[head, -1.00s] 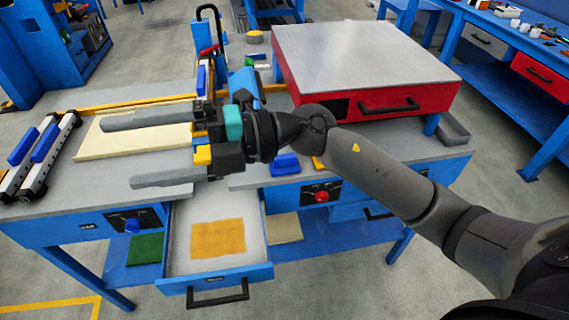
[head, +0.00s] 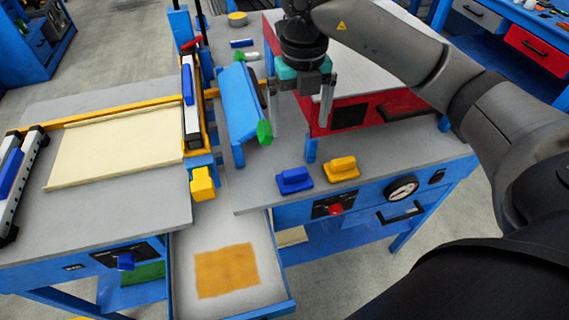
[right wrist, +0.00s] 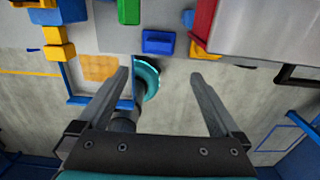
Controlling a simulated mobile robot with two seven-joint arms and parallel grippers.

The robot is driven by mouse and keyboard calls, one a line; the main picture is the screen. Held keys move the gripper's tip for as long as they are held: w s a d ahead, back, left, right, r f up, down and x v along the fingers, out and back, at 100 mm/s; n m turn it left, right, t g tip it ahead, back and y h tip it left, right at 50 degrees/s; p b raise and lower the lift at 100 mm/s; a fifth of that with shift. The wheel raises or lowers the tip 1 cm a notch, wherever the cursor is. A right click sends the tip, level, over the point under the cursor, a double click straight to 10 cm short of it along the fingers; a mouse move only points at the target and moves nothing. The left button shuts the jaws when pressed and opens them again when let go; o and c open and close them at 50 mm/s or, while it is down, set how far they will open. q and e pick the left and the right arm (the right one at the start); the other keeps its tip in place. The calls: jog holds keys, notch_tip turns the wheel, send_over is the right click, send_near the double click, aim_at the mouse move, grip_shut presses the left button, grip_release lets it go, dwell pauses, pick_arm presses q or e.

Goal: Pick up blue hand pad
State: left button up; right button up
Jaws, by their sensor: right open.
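The blue hand pad (head: 294,180) lies on the grey worktop near its front edge, left of a yellow pad of similar shape. It also shows in the right wrist view (right wrist: 158,41), beyond the fingertips and between their lines. My right gripper (head: 300,125) points downward behind the blue pad in the head view, in front of the red drawer unit. Its fingers are apart with nothing between them, and it does not touch the pad. In the right wrist view the open fingers (right wrist: 160,76) show clearly. My left gripper is not in view.
The yellow pad (head: 341,168) is close to the blue one. A blue tilted bar (head: 240,100) with a green end stands to the left. The red drawer unit (head: 352,116) is behind. A drawer (head: 185,285) with an orange sheet is open in front.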

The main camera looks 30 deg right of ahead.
send_over(295, 172)
notch_tip(295, 172, down, 5)
jog(key=f, duration=0.2)
jog(key=f+b, duration=0.1)
jog(key=f, duration=0.1)
jog(key=shift+s+d+f, duration=0.1)
jog(key=shift+s+d, duration=0.05)
jog(key=shift+s, duration=0.15)
jog(key=shift+f, duration=0.45)
jog(key=f, duration=0.4)
jog(key=shift+w+f+b, duration=0.25)
jog(key=shift+w+b, duration=0.05)
jog(key=shift+w, duration=0.05)
jog(key=shift+f, duration=0.25)
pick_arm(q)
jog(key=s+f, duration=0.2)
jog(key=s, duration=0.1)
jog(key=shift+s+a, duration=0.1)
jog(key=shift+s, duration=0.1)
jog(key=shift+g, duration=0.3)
pick_arm(e)
jog(key=shift+c, duration=0.2)
jog(key=shift+c, duration=0.7)
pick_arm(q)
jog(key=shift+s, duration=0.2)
pick_arm(e)
jog(key=c, duration=1.1)
